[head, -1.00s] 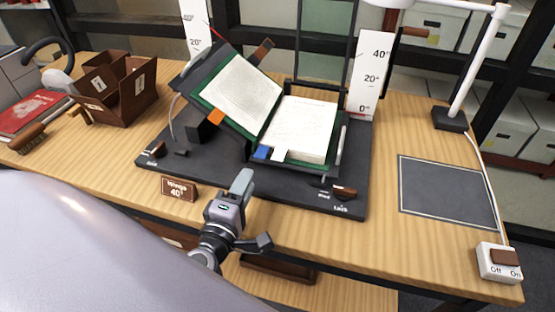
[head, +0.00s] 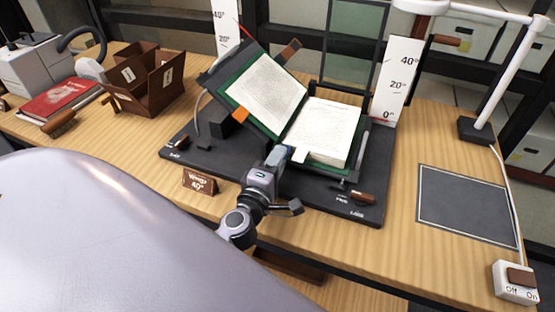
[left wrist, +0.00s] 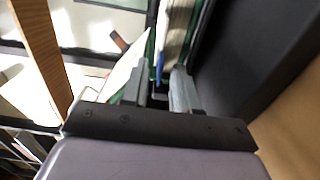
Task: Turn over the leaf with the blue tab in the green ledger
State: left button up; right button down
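The green ledger (head: 325,130) lies open on a dark cradle, its left side tilted up and its right page block lying lower. A white tab (head: 299,155) sticks out from the right block's front edge, and an orange tab (head: 240,115) from the left side. The blue tab is hidden by my left gripper (head: 277,156) in the head view. In the left wrist view, the blue tab (left wrist: 160,62) shows just beyond the gap between my left fingers (left wrist: 160,92). The fingers are apart, and I see no grip on the tab. My right gripper is not in view.
The dark cradle (head: 325,195) has knobs along its front. A "Wedge 40°" sign (head: 200,182) stands before it. Angle scales (head: 394,80) rise behind. Brown boxes (head: 150,85) and a red book (head: 60,97) are left. A dark mat (head: 465,203) and lamp base (head: 483,130) are right.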

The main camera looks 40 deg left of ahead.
pick_arm(q)
grip_shut()
dwell(1.4)
